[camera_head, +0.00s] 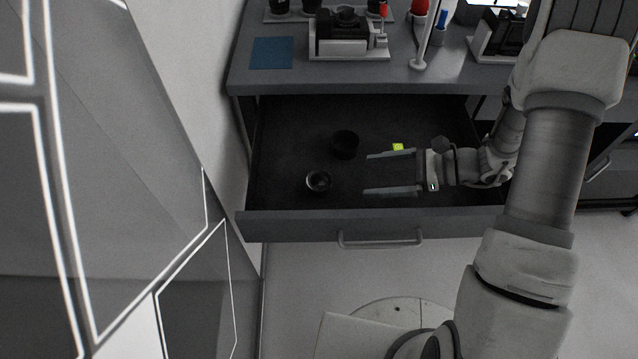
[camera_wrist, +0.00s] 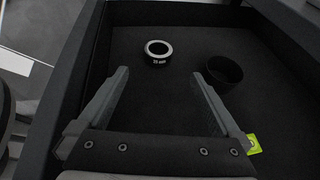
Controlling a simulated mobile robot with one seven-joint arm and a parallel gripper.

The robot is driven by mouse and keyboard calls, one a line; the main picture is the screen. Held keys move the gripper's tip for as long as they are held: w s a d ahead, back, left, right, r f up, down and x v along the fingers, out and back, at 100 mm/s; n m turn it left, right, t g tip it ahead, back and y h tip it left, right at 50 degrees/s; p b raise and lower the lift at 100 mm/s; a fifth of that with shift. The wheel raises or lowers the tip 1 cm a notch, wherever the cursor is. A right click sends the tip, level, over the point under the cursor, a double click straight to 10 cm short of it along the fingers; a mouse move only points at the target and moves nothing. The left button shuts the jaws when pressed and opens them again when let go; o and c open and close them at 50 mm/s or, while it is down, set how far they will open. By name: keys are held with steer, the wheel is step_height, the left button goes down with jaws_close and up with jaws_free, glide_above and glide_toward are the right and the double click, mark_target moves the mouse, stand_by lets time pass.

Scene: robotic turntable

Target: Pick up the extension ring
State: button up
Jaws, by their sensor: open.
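A short black ring with a shiny pale rim and a small white label, which I take for the extension ring (camera_head: 318,181), lies in the open drawer (camera_head: 290,226), left of my gripper. The wrist view shows this ring (camera_wrist: 158,60) ahead of and between the fingertips, clear of both. A wider plain black ring or cup (camera_head: 345,152) sits behind it; it also shows in the wrist view (camera_wrist: 224,78), by the right fingertip. My gripper (camera_head: 366,173) is open and empty inside the drawer outline, its fingers pointing left. Its fingers also show in the wrist view (camera_wrist: 160,73).
A yellow-green tag (camera_head: 398,147) lies in the drawer beside my upper finger. The bench top (camera_head: 250,87) overhangs the drawer's back and carries a device on a white base (camera_head: 350,53) and a blue pad (camera_head: 272,53). The drawer's left floor is clear.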

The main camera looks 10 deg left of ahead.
mark_target(324, 181)
steer(key=b+x, duration=0.1)
steer(key=x, duration=0.8)
steer(key=shift+b+x, duration=0.7)
steer(key=shift+x, duration=1.9)
steer(key=shift+d, duration=0.1)
steer(key=c, duration=1.3)
steer(key=shift+c, duration=0.2)
